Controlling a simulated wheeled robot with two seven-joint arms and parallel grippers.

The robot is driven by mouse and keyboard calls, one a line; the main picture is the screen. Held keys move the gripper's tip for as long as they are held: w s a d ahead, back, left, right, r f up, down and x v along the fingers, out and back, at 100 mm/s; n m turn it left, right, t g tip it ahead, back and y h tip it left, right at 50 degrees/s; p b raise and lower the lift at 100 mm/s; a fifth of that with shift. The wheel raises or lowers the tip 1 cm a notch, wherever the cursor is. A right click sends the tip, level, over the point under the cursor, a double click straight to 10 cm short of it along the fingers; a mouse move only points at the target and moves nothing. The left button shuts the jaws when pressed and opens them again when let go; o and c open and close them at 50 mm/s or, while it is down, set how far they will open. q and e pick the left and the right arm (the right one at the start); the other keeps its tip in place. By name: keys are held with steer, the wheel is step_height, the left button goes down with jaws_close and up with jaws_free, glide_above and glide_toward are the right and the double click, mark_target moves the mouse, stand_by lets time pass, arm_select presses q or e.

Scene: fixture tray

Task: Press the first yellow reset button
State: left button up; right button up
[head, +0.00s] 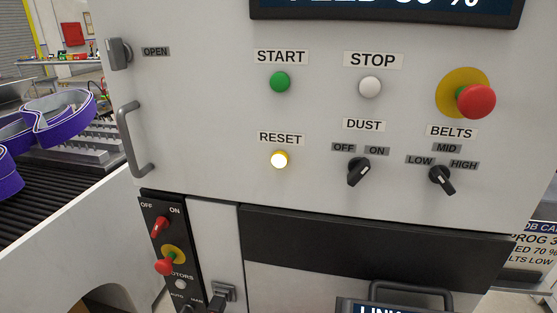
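The reset button (279,159) is a small round button on the pale grey machine panel, below the RESET label (281,138). Its middle glows white-yellow inside a yellow ring. It sits under the green START button (280,82) and to the left of the black DUST switch (358,171). Nothing covers it. Neither of my grippers shows in the head view.
A white STOP button (370,87), a red mushroom button (476,100) and the BELTS knob (441,179) are on the same panel. A grey handle (134,140) sticks out at its left edge. A lower black panel (166,245) holds red switches.

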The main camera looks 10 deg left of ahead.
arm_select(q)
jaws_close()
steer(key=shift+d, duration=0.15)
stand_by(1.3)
